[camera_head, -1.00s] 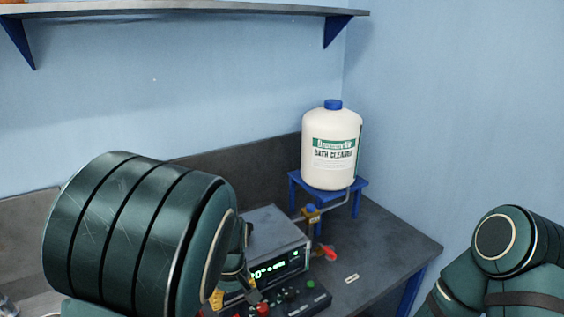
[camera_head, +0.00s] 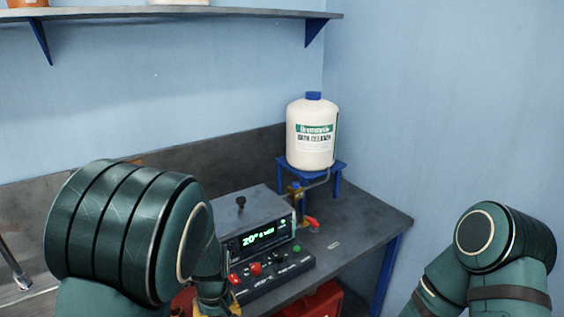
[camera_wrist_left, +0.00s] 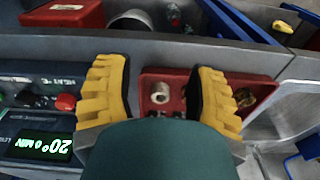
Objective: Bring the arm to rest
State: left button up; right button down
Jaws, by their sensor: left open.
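My left arm comes in from the left in the head view. Only a small part of its yellow gripper (camera_head: 217,308) shows there, low beside the meter box (camera_head: 250,226). In the left wrist view my left gripper (camera_wrist_left: 160,88) is open, with its two yellow fingers spread wide. A red block with a metal fitting (camera_wrist_left: 160,92) shows between and behind the fingers. I see nothing held. My right arm (camera_head: 505,240) is at the lower right of the head view, folded, and its gripper is out of view.
A white cleaner bottle (camera_head: 311,140) stands on a blue stand (camera_head: 338,177) at the back corner of the bench. A control box with buttons (camera_head: 270,276) sits before the meter. A red bin (camera_head: 318,304) is below the bench edge. A shelf (camera_head: 200,13) hangs above.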

pick_arm(q)
jog(key=s+d+f+m+h+b, duration=0.1)
jog(key=s+f+b, duration=0.1)
jog(key=s+f, duration=0.2)
jog(key=s+d+f+m+h+b, duration=0.1)
jog(key=s+f, duration=0.3)
jog(key=f, duration=0.6)
jog(key=s+d+f+m+t+h+b, duration=0.1)
jog(key=s+d+f+m+h+b, duration=0.1)
jog(key=s+f, duration=0.2)
notch_tip(320, 180, down, 3)
jog(key=shift+s+d+f+h+b, duration=0.2)
jog(key=shift+d+h+b, duration=0.1)
jog(key=shift+d+b, duration=0.1)
dwell(0.5)
